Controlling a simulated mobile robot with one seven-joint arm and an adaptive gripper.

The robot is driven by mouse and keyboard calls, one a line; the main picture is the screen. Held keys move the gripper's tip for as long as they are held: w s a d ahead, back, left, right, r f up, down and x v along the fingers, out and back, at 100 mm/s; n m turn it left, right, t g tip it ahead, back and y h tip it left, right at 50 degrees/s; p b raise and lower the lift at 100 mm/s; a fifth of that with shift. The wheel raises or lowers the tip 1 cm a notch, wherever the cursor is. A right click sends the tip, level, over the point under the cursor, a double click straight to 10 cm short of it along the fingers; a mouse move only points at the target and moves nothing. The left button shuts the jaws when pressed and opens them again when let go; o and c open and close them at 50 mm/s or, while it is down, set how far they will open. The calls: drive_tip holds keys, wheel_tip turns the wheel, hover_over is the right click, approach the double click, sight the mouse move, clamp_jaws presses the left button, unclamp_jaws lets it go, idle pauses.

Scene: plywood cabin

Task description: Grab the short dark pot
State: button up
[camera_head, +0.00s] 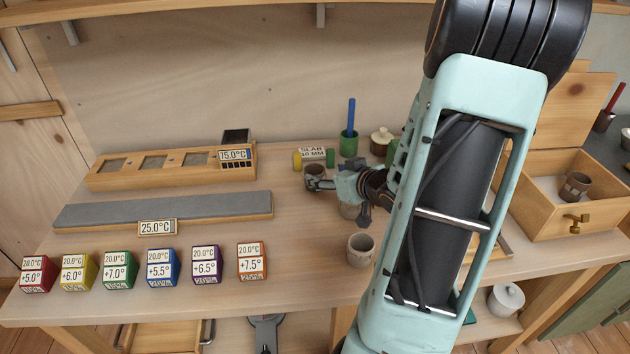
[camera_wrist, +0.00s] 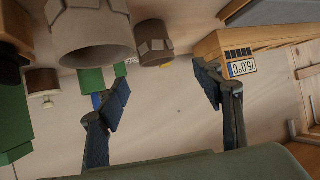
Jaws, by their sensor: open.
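A short dark brown pot (camera_head: 314,170) stands on the bench, partly covered by my gripper in the head view. In the wrist view the dark pot (camera_wrist: 152,40), with small lugs on its side, is just ahead of the fingertips and roughly between them. My gripper (camera_wrist: 163,80) is open and empty, with a finger on each side of a clear gap. In the head view my gripper (camera_head: 342,198) is low over the bench. I cannot tell whether a finger touches the pot.
A larger grey pot (camera_wrist: 95,38) is close beside the dark pot. Another pot (camera_head: 360,250) stands nearer the front. A wooden rack (camera_head: 170,170) and grey strip (camera_head: 165,211) lie left.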

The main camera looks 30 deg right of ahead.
sight(311, 169)
drive_tip(key=x, duration=0.4)
drive_tip(key=b+x, duration=0.1)
drive_tip(key=x, duration=0.2)
drive_tip(key=shift+w+d+f, duration=0.15)
drive_tip(key=shift+w+d, duration=0.1)
drive_tip(key=shift+w, duration=0.1)
drive_tip(key=shift+c, duration=0.4)
drive_tip(key=c, duration=1.2)
